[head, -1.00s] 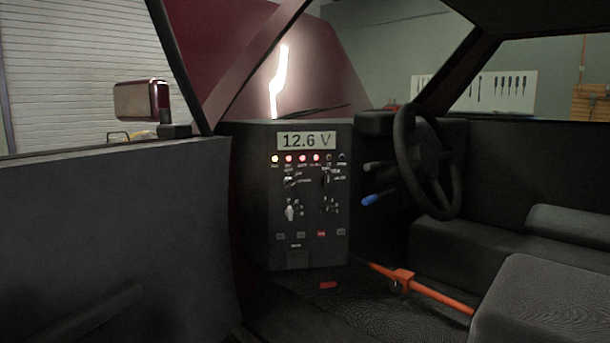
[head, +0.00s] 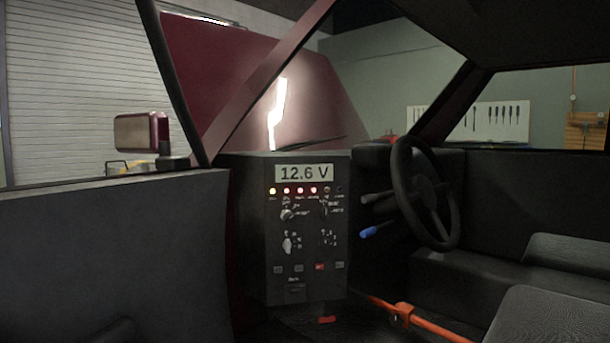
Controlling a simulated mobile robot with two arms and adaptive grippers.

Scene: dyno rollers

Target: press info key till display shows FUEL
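A black control panel (head: 305,245) stands inside the car, left of the steering wheel. Its display (head: 304,173) reads 12.6 V. Below the display is a row of small lamps, one yellow and several red lit. Knobs and switches sit under them, and a row of small keys runs along the lower part, one of them a red key (head: 320,267). The key labels are too small to read, so I cannot tell which is the info key. Neither of my grippers is in view.
The steering wheel (head: 426,192) and a blue-tipped lever (head: 370,231) are right of the panel. An orange bar (head: 425,321) crosses the floor by the seat (head: 555,310). The car door (head: 120,250) fills the left side.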

